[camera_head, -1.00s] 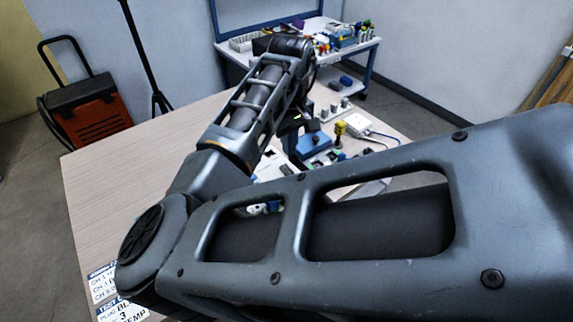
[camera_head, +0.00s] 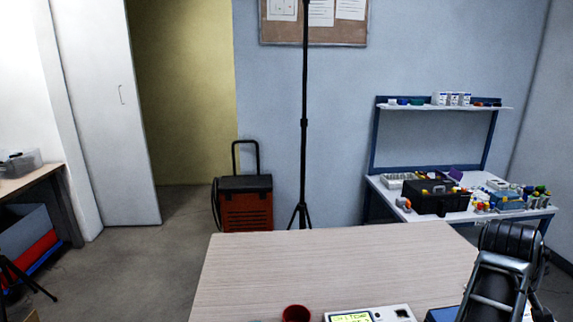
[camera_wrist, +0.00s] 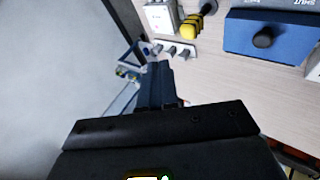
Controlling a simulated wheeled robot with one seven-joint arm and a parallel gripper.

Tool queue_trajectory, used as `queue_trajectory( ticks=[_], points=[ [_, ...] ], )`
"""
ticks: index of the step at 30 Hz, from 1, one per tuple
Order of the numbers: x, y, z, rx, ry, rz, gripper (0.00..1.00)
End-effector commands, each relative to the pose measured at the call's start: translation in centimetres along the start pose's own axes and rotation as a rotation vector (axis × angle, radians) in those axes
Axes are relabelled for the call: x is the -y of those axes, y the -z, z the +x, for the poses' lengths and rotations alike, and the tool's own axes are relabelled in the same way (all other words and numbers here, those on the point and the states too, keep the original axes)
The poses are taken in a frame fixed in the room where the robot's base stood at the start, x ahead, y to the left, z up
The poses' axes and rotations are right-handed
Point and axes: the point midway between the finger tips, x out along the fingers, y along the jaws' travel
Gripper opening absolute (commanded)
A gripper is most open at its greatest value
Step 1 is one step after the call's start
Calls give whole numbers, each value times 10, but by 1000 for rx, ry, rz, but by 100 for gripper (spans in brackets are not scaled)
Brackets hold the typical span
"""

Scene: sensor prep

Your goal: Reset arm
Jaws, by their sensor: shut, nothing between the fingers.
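My gripper (camera_wrist: 158,75) shows in the wrist view with its fingers shut and nothing between them. It is over the edge of the table, apart from the things on it. My arm rises at the lower right of the head view, where my gripper is out of sight. A blue box with a black knob (camera_wrist: 272,36) is at the upper right of the wrist view.
The wooden table (camera_head: 300,260) is bare in its middle. A dark red cup (camera_head: 296,313) and an instrument with a lit display (camera_head: 350,317) stand at its near edge. A black tripod pole (camera_head: 304,130), an orange cart (camera_head: 247,208) and a cluttered workbench (camera_head: 390,186) are behind.

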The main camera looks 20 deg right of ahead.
Motion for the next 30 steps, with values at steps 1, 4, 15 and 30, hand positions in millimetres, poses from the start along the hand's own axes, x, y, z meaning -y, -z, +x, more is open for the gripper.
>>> queue_trajectory(
  ticks=[1, 4, 15, 30],
  points=[
    [-16, 0, 2, -45, -73, -18, 0],
    [-37, 6, -3, -153, -185, -46, 0],
    [-33, 12, -38, -584, -369, -209, 0],
    [97, -94, -104, -1040, -19, -336, 0]
  ],
)
